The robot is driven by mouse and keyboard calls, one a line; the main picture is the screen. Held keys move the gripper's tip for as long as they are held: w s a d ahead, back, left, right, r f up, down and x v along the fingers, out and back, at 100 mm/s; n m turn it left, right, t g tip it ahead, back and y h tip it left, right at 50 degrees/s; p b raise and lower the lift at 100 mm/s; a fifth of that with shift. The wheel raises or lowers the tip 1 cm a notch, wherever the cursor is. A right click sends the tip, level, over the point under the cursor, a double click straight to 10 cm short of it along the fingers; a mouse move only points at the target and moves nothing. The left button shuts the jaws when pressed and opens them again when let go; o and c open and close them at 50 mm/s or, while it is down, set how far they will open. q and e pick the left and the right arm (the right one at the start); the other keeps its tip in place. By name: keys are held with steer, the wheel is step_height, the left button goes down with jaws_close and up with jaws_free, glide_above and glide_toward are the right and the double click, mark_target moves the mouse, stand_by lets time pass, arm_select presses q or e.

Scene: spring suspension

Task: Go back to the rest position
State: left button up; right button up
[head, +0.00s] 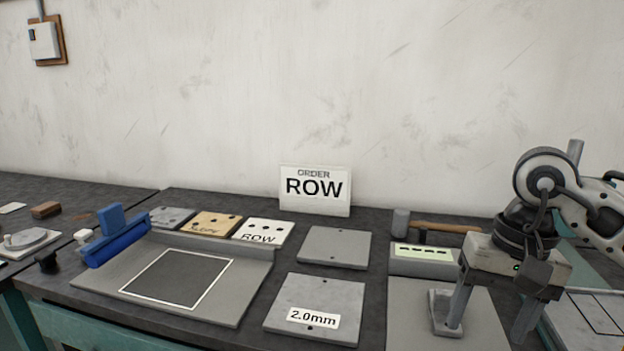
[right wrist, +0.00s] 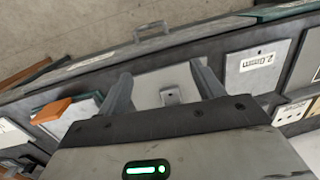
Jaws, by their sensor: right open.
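My right gripper (head: 488,322) hangs over the right part of the bench with its two grey fingers apart and pointing down. In the right wrist view, its fingers (right wrist: 163,85) are spread wide with nothing held between them. A light grey plate (head: 412,320) lies below and beside it. In the right wrist view, a small grey block with a hole (right wrist: 171,96) sits on that plate, seen between the fingers and apart from them. My left gripper does not show in either view.
A plate marked 2.0mm (head: 318,305), a blank plate (head: 335,246), a ROW card (head: 262,232) and a hammer (head: 445,227) lie on the bench. A blue-handled tool (head: 115,241) stands left. An ORDER ROW sign (head: 315,203) stands at the back. Space above the bench is clear.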

steer(key=s+a+m+g+y, duration=0.1)
steer(key=s+a+m+y, duration=0.2)
steer(key=a+m+y, duration=0.55)
steer(key=s+a+m+g+y, duration=0.25)
steer(key=a+m+y, duration=0.25)
steer(key=a+y, duration=0.65)
steer(key=w+d+f+n+t+h, duration=0.2)
steer(key=f+n+t+h, duration=0.15)
steer(key=n+t, duration=0.6)
steer(key=w+d+f+n+t+h, duration=0.25)
steer(key=n+t+h, duration=0.2)
steer(key=n, duration=0.95)
steer(key=w+d+f+n+t+h, duration=0.1)
steer(key=w+f+n+t+h, duration=0.25)
steer(key=n+t, duration=0.6)
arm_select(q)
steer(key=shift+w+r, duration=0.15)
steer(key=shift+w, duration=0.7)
arm_select(e)
steer(key=s+d+f+m+g+h, duration=0.3)
steer(key=s+f+m, duration=0.3)
steer(key=f, duration=0.4)
steer(key=s+d+f+m+g+h, duration=0.3)
steer(key=s+f+m+g, duration=0.3)
steer(key=f, duration=0.5)
steer(key=shift+s+d+m+g+h, duration=0.15)
steer(key=shift+s+m+g+h, duration=0.25)
steer(key=shift+s+m, duration=0.45)
